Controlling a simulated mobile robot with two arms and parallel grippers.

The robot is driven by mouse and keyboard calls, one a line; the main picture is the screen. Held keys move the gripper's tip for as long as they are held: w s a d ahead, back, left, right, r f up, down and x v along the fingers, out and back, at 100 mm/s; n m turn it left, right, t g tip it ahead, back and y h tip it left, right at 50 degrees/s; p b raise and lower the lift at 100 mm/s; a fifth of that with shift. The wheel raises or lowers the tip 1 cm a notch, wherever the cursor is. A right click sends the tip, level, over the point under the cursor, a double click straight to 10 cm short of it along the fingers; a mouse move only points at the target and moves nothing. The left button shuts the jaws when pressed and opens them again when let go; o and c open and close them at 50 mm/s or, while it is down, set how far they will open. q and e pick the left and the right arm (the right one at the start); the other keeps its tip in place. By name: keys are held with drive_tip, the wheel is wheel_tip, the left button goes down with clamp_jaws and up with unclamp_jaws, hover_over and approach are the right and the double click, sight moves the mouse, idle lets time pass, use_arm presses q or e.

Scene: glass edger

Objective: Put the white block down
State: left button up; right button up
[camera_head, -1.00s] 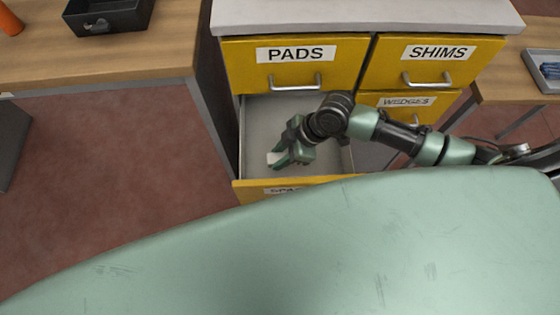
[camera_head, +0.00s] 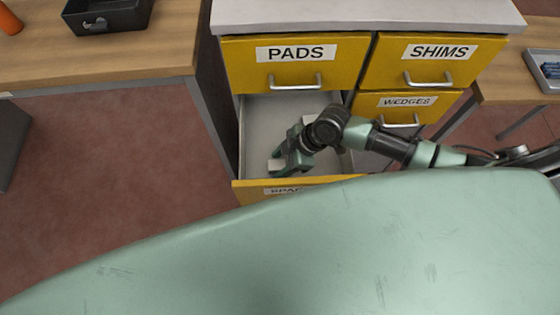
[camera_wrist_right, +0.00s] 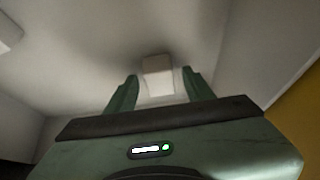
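The white block (camera_wrist_right: 157,75) shows between the two fingers of my right gripper (camera_wrist_right: 160,90) in the right wrist view, with a gap on each side of it. It appears to rest on the grey floor of the open drawer. In the head view my right gripper (camera_head: 281,163) is inside the open lower-left drawer (camera_head: 262,115), fingers apart, and the white block (camera_head: 275,165) shows at its tips. My left gripper is in neither view.
A second pale block (camera_wrist_right: 8,32) lies in the drawer at the wrist view's left edge. The yellow drawers labelled PADS (camera_head: 320,70), SHIMS (camera_head: 430,67) and WEDGES (camera_head: 405,102) are nearby. A wooden bench (camera_head: 150,55) holds a black tray (camera_head: 108,18).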

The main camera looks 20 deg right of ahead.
drive_tip(key=shift+r, duration=0.1)
drive_tip(key=v, duration=1.2)
drive_tip(key=shift+p, duration=0.35)
drive_tip(key=shift+r, duration=0.15)
